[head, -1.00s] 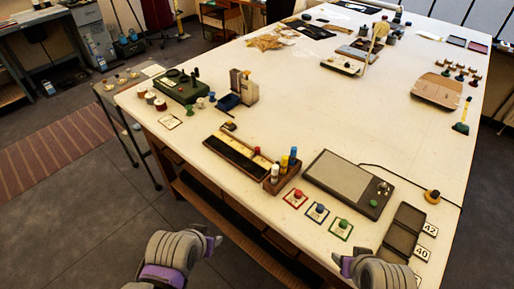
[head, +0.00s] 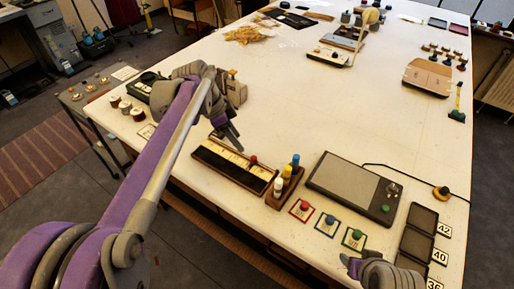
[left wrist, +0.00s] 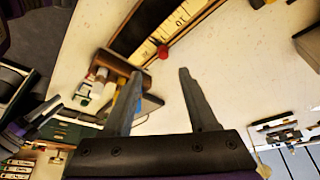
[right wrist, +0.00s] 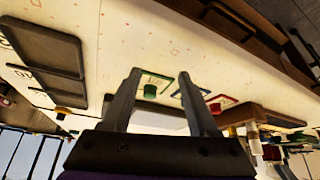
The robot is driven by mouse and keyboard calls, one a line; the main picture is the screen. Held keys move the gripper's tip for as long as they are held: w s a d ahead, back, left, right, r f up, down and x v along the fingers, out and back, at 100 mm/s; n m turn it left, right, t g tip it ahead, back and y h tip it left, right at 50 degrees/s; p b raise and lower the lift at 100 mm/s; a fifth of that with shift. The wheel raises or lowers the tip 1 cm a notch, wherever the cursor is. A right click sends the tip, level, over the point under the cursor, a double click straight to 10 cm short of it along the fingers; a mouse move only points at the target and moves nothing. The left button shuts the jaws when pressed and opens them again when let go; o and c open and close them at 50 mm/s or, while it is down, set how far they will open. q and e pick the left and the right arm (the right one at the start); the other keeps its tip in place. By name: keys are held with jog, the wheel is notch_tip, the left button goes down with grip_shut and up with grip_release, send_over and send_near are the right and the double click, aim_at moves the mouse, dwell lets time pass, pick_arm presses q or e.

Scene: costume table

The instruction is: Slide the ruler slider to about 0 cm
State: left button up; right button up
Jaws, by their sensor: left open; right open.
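The ruler (head: 225,156) lies in a dark wooden frame near the table's front edge, with a pale scale strip. Its red slider knob (head: 253,161) stands toward the right end. In the left wrist view, the red knob (left wrist: 163,52) sits on the yellow numbered scale (left wrist: 145,54), beyond the fingertips and in line with their gap. My left gripper (head: 230,138) is open and empty above the far side of the ruler, apart from the knob. My right gripper (head: 347,264) is open and empty at the front edge, near the green-framed card; it also shows in the right wrist view (right wrist: 160,74).
A wooden rack (head: 285,186) with several coloured bottles stands just right of the ruler. A grey flat panel (head: 345,184) and red, blue and green knobs on cards lie further right. A green machine (head: 142,88) is behind my left arm.

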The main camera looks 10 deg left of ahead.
aim_at(254, 157)
pick_arm(q)
jog(key=shift+m, duration=0.3)
jog(key=x, duration=0.7)
jog(key=w+x, duration=0.1)
jog(key=x, duration=0.3)
jog(key=shift+d+r, duration=0.1)
jog(key=shift+r, duration=0.05)
grip_shut()
dwell(0.9)
